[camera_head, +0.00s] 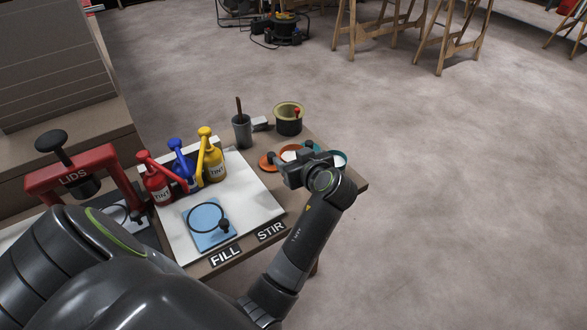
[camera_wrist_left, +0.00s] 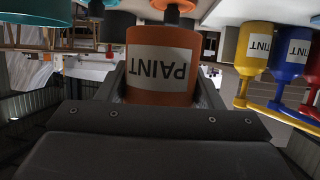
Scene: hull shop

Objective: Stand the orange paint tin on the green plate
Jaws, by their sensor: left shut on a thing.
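The orange paint tin (camera_wrist_left: 160,65), with a white PAINT label, sits between the fingers of my left gripper (camera_head: 292,172). The gripper is shut on it. The label is upside down in the left wrist view, as are the tint bottles' labels. In the head view the tin's orange rim (camera_head: 290,148) shows just behind the gripper, which hides most of its body. Whether its base touches the table is unclear. My right gripper is not in view.
Red, blue and yellow TINT bottles (camera_head: 213,165) stand on the white board (camera_head: 262,203). An orange lid (camera_head: 266,163) and a teal tin (camera_head: 341,158) flank the gripper. A grey cup (camera_head: 242,133) and a dark pot (camera_head: 288,124) stand behind.

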